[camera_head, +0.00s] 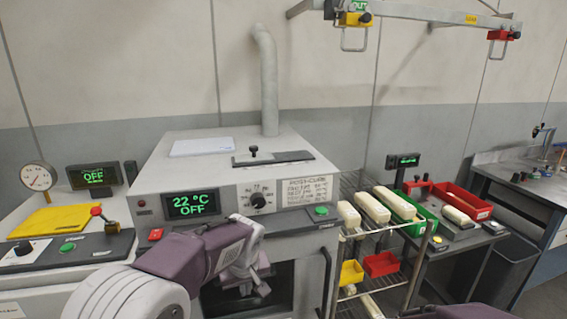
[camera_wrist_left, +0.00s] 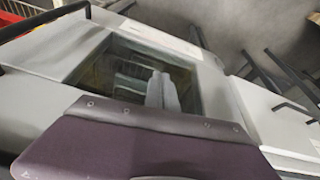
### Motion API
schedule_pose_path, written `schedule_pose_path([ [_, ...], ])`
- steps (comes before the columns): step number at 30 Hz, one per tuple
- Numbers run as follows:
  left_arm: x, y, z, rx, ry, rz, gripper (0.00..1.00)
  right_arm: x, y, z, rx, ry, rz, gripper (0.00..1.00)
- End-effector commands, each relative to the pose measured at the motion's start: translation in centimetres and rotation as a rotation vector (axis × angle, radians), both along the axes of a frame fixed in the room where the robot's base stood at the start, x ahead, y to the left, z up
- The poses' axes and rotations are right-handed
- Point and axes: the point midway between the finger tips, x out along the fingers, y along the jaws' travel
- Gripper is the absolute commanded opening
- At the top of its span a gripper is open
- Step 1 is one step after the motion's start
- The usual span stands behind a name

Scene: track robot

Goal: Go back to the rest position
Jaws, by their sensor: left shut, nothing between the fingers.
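My left arm comes in from the lower left in the head view. Its gripper (camera_head: 258,285) is in front of the oven's dark door window, below the control panel. In the left wrist view my left gripper (camera_wrist_left: 163,92) shows its fingers together and empty, over the oven window (camera_wrist_left: 125,70). The oven (camera_head: 160,160) has a display (camera_head: 191,205) reading 22 °C and OFF, a black dial (camera_head: 257,200) and a green button (camera_head: 321,211). A purple part of my own body shows at the bottom right; my right gripper does not show.
A wire rack (camera_head: 352,235) right of the oven holds pale blocks (camera_head: 373,207) and small yellow (camera_head: 351,272) and red (camera_head: 381,264) bins. A side table has a green tray (camera_head: 420,226) and red tray (camera_head: 462,201). A yellow pad (camera_head: 48,220) lies left. A rail (camera_head: 420,12) hangs above.

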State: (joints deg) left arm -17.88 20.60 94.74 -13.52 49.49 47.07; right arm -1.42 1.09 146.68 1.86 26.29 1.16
Motion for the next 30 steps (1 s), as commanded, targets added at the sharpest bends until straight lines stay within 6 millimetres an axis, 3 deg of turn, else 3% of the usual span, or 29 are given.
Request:
schedule_pose_path([
  [1,-2.7,3.7,-0.7,-0.008,0.037,0.039,0.0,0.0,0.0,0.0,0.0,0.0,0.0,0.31],
  [4,-9.3,8.2,-3.4,-0.032,0.115,0.038,0.0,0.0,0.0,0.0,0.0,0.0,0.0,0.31],
  [6,-13.8,9.4,-5.5,-0.046,0.163,-0.002,0.0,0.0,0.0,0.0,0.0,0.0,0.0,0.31],
  [9,-19.1,9.1,-8.3,-0.058,0.226,-0.119,0.0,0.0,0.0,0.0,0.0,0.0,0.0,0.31],
  [11,-21.3,8.7,-9.8,-0.058,0.259,-0.204,0.0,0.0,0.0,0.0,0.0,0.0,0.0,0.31],
  [16,-20.5,8.5,-9.9,-0.031,0.221,-0.35,0.0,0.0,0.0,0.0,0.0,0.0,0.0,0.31],
  [30,-20.5,8.5,-9.9,-0.029,0.222,-0.357,0.0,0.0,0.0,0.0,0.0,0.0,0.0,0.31],
])
